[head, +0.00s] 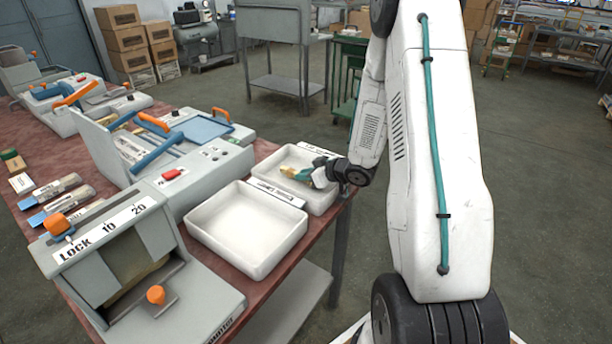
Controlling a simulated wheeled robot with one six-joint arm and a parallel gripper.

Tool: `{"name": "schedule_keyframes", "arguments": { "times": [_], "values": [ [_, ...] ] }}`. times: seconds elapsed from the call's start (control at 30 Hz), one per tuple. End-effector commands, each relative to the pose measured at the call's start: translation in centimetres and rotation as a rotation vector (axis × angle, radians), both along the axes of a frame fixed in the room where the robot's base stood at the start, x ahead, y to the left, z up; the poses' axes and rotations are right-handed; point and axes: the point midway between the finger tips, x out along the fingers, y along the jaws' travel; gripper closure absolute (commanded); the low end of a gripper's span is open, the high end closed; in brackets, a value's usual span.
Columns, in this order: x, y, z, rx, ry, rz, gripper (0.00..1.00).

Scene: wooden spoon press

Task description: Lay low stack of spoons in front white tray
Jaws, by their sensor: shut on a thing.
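My gripper (304,175) reaches in from the right over the farther white tray (322,205). It is shut on a small tan stack of spoons (287,170), partly hidden by the fingers. The stack appears within the outline of that tray; I cannot tell whether it touches the tray floor. The nearer white tray (245,229) stands at the table's right edge and is empty. Each tray has a labelled strip on its far rim.
A grey press with a blue plate (205,131) stands left of the trays. A grey device marked LOCK (110,235) is in front of it. Blue-ended tools (58,186) lie at the left on the red-brown table (285,281). Open floor lies to the right.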

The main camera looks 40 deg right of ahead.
Motion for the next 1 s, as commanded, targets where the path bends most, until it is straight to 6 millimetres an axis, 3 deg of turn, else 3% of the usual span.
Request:
{"name": "schedule_keyframes", "arguments": {
  "times": [0.37,0.4,0.43,0.47,0.8,1.0],
  "values": [
    [0.0,0.0,-0.6,0.000,0.000,-0.001,1.00],
    [0.0,0.0,-0.6,-0.001,-0.001,0.000,0.74],
    [0.0,0.0,-0.5,-0.001,-0.001,0.000,0.65],
    [0.0,0.0,-0.5,-0.001,-0.001,0.000,0.63],
    [-0.1,-0.1,-0.2,-0.001,-0.002,-0.001,0.63],
    [-2.7,-1.1,1.3,-0.001,-0.002,-0.005,0.63]
  ]
}}
